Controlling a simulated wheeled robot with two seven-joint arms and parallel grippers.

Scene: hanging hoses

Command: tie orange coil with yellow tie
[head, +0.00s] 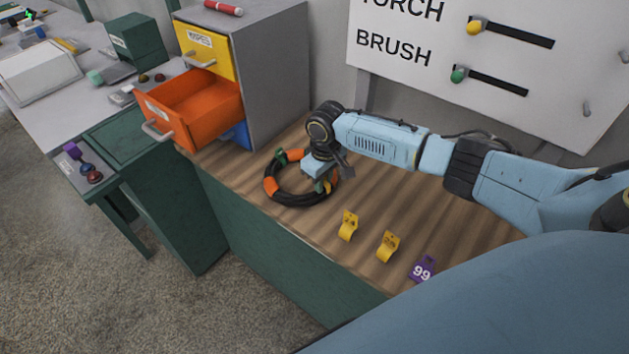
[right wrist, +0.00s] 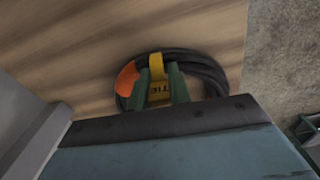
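The coil (head: 287,201) is a black ring with orange bands, lying flat on the wooden bench top; part of it also shows in the right wrist view (right wrist: 207,68). My right gripper (head: 325,185) is down at the coil's right side. In the right wrist view its green fingers (right wrist: 160,92) flank a yellow tie (right wrist: 157,66) with dark lettering and appear shut on it. That tie lies across the black hose beside an orange band (right wrist: 127,79); whether it closes underneath is hidden. Two more yellow ties (head: 348,226) (head: 388,246) stand on the bench. My left gripper is not in view.
A purple tag marked 99 (head: 423,270) lies near the bench's front edge. A grey cabinet (head: 274,75) with an open orange drawer (head: 192,107) stands left of the coil. A white board (head: 400,45) with TORCH and BRUSH labels hangs behind. The bench right of the coil is mostly clear.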

